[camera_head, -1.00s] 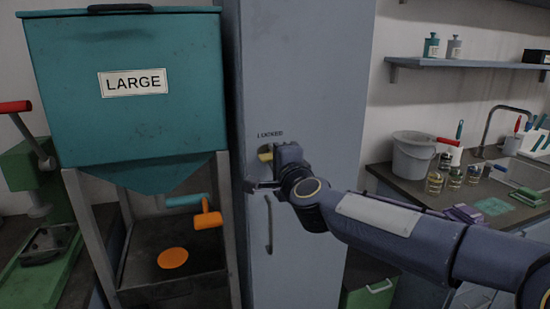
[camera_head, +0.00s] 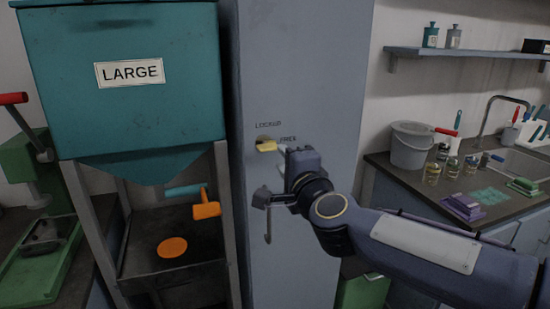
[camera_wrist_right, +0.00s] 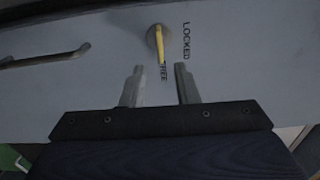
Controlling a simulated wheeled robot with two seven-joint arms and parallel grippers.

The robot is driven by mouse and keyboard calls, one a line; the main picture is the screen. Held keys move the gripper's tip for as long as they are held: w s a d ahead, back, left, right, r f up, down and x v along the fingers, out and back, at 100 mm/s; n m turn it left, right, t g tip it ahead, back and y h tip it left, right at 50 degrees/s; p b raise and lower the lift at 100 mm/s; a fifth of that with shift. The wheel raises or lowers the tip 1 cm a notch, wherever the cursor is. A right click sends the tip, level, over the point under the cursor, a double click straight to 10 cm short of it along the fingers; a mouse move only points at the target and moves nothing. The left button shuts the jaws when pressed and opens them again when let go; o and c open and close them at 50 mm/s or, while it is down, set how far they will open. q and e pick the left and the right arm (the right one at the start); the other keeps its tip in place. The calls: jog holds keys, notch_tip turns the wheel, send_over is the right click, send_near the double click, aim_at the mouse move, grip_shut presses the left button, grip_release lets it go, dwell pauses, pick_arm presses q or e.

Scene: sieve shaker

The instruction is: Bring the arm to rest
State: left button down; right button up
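My right gripper (camera_head: 272,172) is in front of the tall grey cabinet (camera_head: 305,60). The right wrist view shows its two fingers (camera_wrist_right: 160,86) apart with nothing between them. A yellow latch knob (camera_head: 266,146) on the cabinet door sits just above the gripper, apart from the fingers. In the right wrist view the knob (camera_wrist_right: 161,43) lies beyond the fingertips, its yellow bar pointing at the word FREE, with LOCKED beside it. The cabinet's bar handle (camera_wrist_right: 45,58) is also in view. My left gripper is not in view.
A teal hopper (camera_head: 120,120) marked LARGE stands left of the cabinet, with an orange handle (camera_head: 207,209) below it. A green press (camera_head: 35,250) is far left. On the right, a counter holds a grey bucket (camera_head: 410,148), jars and a sink, under a shelf (camera_head: 460,52).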

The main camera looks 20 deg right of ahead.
jog(key=s+d+f+n+g+y, duration=0.25)
jog(key=s+f+n+g, duration=1.15)
jog(key=s+f, duration=1.15)
notch_tip(320, 180, up, 13)
jog(key=s+n+t+p, duration=0.1)
jog(key=s+n+p, duration=0.1)
jog(key=p, duration=1)
jog(key=shift+s+a+f+t+y, duration=0.15)
jog(key=shift+s+t+y, duration=0.2)
jog(key=shift+s, duration=0.1)
jog(key=shift+c, duration=0.2)
